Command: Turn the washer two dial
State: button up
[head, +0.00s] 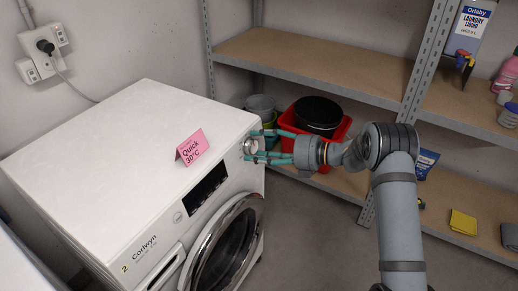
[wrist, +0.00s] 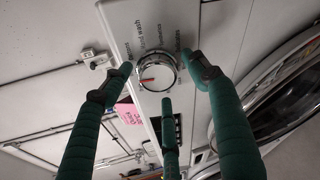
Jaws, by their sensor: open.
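Washer two (head: 120,150), a white front-loader marked "2 Corlwyn", stands at the left in the head view. Its round silver dial (head: 249,146) is at the right end of the front panel. In the wrist view the dial (wrist: 150,70) has a white face with a red mark pointing left, with printed program names around it. My gripper (head: 262,147) has teal fingers and is at the dial in the head view. In the wrist view its three fingers are spread around the dial, left, right and below. I cannot tell whether any finger touches it.
A pink card reading "Quick 30°C" (head: 192,148) stands on the washer top. The round door (head: 228,245) is below the panel. Behind my arm, a shelf unit (head: 310,66) holds a red crate (head: 340,133) and buckets (head: 261,106). Open floor lies right of the washer.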

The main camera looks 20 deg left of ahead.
jog(key=shift+c, duration=0.7)
jog(key=shift+s+f, duration=0.1)
jog(key=shift+f, duration=0.05)
jog(key=c, duration=0.9)
jog(key=shift+c, duration=0.2)
